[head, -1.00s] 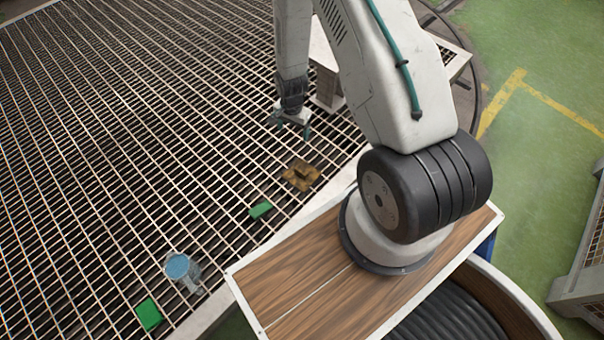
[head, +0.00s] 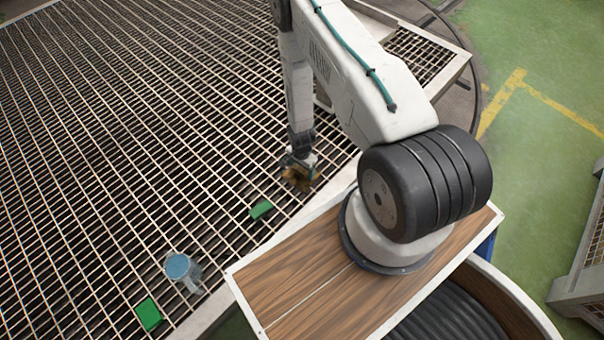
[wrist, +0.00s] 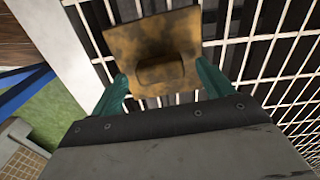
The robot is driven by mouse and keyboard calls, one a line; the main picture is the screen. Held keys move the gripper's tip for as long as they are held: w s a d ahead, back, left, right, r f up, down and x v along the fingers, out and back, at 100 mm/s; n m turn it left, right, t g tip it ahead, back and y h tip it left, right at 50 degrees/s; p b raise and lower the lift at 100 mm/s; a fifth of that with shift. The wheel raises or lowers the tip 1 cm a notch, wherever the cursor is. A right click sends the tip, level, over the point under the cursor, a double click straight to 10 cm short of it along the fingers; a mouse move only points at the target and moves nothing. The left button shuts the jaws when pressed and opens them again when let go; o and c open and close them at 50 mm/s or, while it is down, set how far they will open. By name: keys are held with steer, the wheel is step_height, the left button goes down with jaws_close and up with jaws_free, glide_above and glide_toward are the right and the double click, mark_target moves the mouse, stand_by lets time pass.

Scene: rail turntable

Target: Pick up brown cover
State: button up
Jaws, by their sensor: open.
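The brown cover (wrist: 152,40) is a mottled rusty-brown plate with a raised block on it, lying on the metal grating. In the head view the brown cover (head: 299,178) is partly hidden under my gripper (head: 297,160). In the wrist view my gripper (wrist: 160,85) is open, with one teal finger to each side of the cover's near part and the raised block between them. I cannot tell whether the fingers touch it.
A green block (head: 261,209) lies on the grating (head: 130,130) left of and nearer than the cover. A blue-topped grey cylindrical part (head: 180,268) and another green block (head: 149,314) are at lower left. The grating's pale edge runs close by on the right.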

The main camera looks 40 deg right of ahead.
steer(key=shift+f, duration=0.25)
steer(key=c, duration=1.3)
steer(key=shift+c, duration=0.4)
steer(key=shift+r, duration=0.15)
